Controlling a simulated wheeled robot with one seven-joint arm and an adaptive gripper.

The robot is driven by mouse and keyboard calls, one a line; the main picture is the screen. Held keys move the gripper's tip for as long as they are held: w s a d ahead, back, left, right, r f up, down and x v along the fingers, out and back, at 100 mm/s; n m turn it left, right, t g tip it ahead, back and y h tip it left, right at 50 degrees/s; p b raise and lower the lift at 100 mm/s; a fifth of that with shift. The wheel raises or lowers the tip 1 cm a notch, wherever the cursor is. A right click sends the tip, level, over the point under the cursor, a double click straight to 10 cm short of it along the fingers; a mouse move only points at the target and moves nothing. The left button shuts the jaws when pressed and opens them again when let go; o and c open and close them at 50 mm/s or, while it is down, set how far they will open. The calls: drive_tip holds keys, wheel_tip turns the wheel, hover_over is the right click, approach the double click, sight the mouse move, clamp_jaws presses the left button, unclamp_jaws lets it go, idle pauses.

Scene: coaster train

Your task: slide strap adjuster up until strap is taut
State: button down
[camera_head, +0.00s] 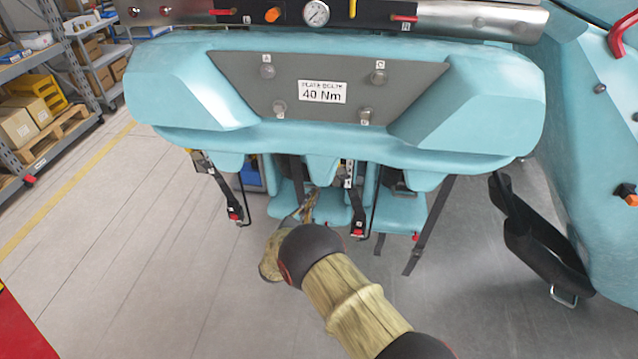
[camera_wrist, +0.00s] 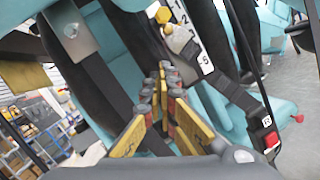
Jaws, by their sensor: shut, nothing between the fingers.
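My gripper (camera_head: 308,207) is shut and empty, below the light-blue seat back in the head view. In the wrist view its yellow and grey fingers (camera_wrist: 168,88) come together in front of dark straps. A wide black strap (camera_wrist: 92,72) runs down behind the fingers, under a grey metal plate (camera_wrist: 68,28). A black buckle with a red button (camera_wrist: 270,139) hangs lower right; a similar one (camera_head: 357,230) shows in the head view. I cannot tell which part is the adjuster.
The light-blue seat back (camera_head: 330,135) with its grey bolt plate (camera_head: 235,80) overhangs my gripper. Other straps hang left and right, including a loose black one (camera_head: 430,230). A black looped strap (camera_head: 540,240) hangs at right. Open floor (camera_head: 130,260) lies left; shelves (camera_head: 40,100) stand beyond.

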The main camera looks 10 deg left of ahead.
drive_tip(key=shift+p+v, duration=0.3)
drive_tip(key=shift+v, duration=1.6)
drive_tip(key=s+d+f+m+g+h, duration=0.25)
drive_tip(key=s+d+f+g, duration=0.25)
drive_tip(key=d+f, duration=0.3)
drive_tip(key=s+d+r+m+g+h, duration=0.2)
drive_tip(key=s+d+r+m+g, duration=0.2)
drive_tip(key=s+d+m+g, duration=0.5)
drive_tip(key=s+d+r+m+g+y, duration=0.1)
drive_tip(key=s+d+r+m+y, duration=0.25)
drive_tip(key=s+r, duration=0.4)
drive_tip(key=s+d+r+m+g+y, duration=0.1)
drive_tip(key=s+d+r+m+y, duration=0.1)
drive_tip(key=s+r+m+y, duration=0.45)
drive_tip(key=s+d+r+m+g+y, duration=0.1)
drive_tip(key=s+d+r+m, duration=0.2)
drive_tip(key=s+r, duration=0.65)
drive_tip(key=s+d+r+m+t, duration=0.2)
drive_tip(key=s+d+r+t, duration=0.1)
drive_tip(key=d+r, duration=0.2)
drive_tip(key=shift+s+r, duration=0.35)
drive_tip(key=shift+r, duration=0.1)
